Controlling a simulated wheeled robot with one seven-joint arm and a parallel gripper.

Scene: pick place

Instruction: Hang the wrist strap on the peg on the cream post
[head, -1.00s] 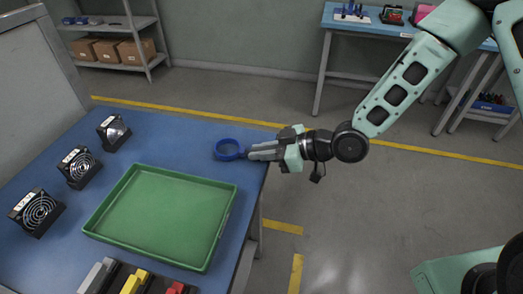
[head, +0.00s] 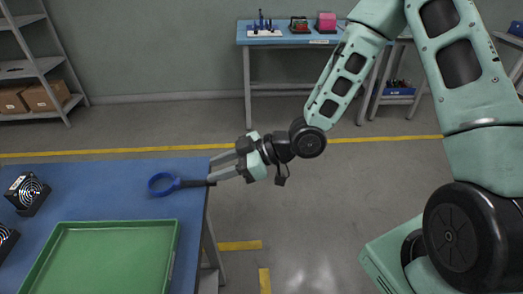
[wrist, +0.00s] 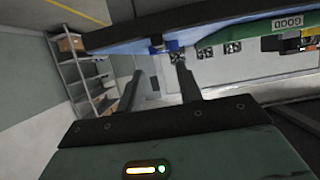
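The wrist strap (head: 163,185) is a blue ring with a short tail. It lies on the blue table near its right edge, behind the green tray. My gripper (head: 211,173) is at that edge, to the right of the strap, pointing left. Its two fingers are spread apart, with the lower one close to the strap's tail; I cannot tell if they touch. In the wrist view, my gripper (wrist: 158,80) shows a clear gap between its fingers, and a bit of blue, likely the strap (wrist: 172,46), shows beyond them. The cream post and its peg are not in view.
The green tray (head: 176,250) fills the table's front part. Dark fan units (head: 27,193) stand at the left. A shelf with boxes (head: 40,97) and a back bench (head: 290,40) stand by the wall. Open floor lies right of the table.

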